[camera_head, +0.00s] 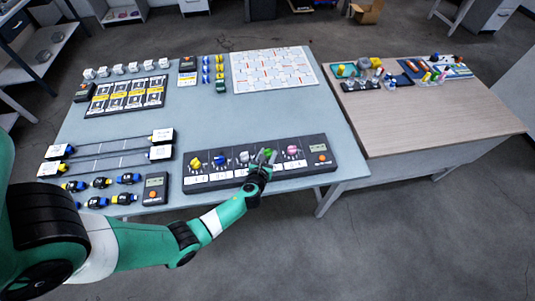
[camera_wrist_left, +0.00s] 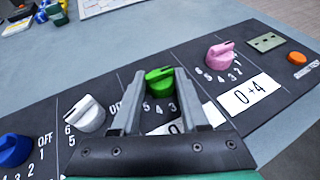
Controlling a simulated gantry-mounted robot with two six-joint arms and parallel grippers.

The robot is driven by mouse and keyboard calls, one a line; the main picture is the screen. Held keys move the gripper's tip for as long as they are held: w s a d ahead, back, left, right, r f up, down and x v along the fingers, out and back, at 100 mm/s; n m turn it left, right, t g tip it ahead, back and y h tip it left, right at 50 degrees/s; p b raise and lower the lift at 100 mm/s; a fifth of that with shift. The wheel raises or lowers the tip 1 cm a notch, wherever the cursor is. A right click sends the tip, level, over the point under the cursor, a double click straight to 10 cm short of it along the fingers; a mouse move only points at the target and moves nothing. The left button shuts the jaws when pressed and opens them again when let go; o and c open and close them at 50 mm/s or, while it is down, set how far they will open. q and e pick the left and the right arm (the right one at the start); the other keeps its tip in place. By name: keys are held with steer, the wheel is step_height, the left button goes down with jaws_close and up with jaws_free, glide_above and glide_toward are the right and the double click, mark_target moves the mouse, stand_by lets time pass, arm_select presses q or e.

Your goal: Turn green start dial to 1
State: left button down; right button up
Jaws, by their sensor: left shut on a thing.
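The green start dial (camera_head: 269,152) sits on the black dial panel (camera_head: 307,143), between a white dial and a pink dial. In the left wrist view the green dial (camera_wrist_left: 160,77) shows between the two grey fingers, with the numbers 5, 4 and 3 visible below it. Its exact setting is hard to read. My left gripper (camera_head: 264,158) is at the panel, shut on the green dial; it also shows in the left wrist view (camera_wrist_left: 158,86). The gripper partly hides the label and numbers around the dial. My right gripper is not in view.
A pink dial (camera_wrist_left: 221,54) stands right of the green one, a white dial (camera_wrist_left: 86,113) and a blue dial (camera_wrist_left: 14,149) left. A small display and orange button (camera_wrist_left: 297,58) are at the panel's right end. The table middle (camera_head: 240,118) is clear.

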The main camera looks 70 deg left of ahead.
arm_select(q)
steer(key=shift+s+a+r+m+t+h+p, duration=0.1)
steer(key=shift+a+m+t+h+p, duration=0.05)
steer(key=shift+m+t+h+p, duration=0.5)
steer(key=shift+s+a+r+m+t+h+p, duration=0.1)
steer(key=shift+m+t+h+p, duration=0.35)
steer(key=shift+m+h+p, duration=0.35)
steer(key=shift+f+m+t+h+p, duration=0.1)
steer(key=shift+m+t+h+p, duration=0.3)
steer(key=shift+m+p, duration=0.15)
steer(key=shift+f+m+t+h, duration=0.1)
steer(key=shift+m+t+h, duration=0.3)
steer(key=shift+m+h, duration=0.45)
steer(key=shift+c, duration=2.2)
jaws_free()
steer(key=shift+p, duration=0.3)
